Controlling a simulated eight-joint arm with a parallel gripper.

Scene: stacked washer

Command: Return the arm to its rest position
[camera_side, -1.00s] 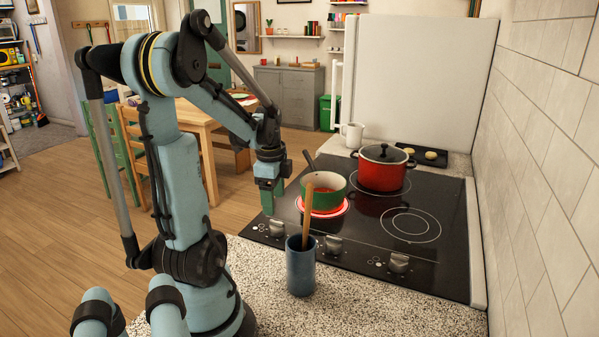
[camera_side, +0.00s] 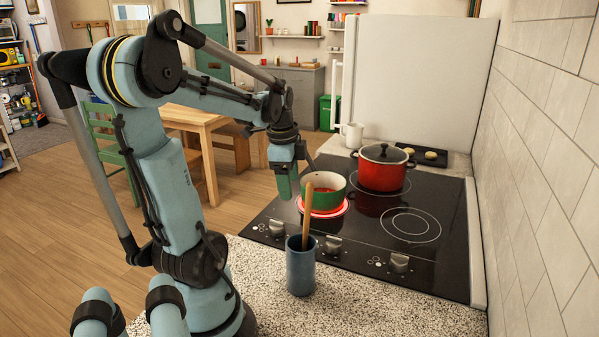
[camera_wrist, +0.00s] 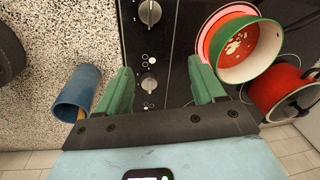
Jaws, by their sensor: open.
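My gripper (camera_side: 287,186) is above the left edge of the stove, just left of the green pot, in the side view. In the wrist view my gripper (camera_wrist: 159,88) shows its two green fingers spread apart with nothing between them; stove knobs show below the gap. The green pot (camera_side: 325,202) with a cream inside holds some red food with pale bits, seen in the wrist view (camera_wrist: 236,66). It stands on a red glowing burner (camera_side: 343,211). A dark handle shows behind my gripper.
A red lidded pot (camera_side: 383,169) stands behind on the black stove (camera_side: 360,238). A blue cup (camera_side: 300,268) with a wooden utensil (camera_side: 307,215) stands on the speckled counter (camera_side: 400,318). A white mug (camera_side: 352,135) and a dark tray (camera_side: 410,158) are at the back. A tiled wall (camera_side: 545,170) bounds the right.

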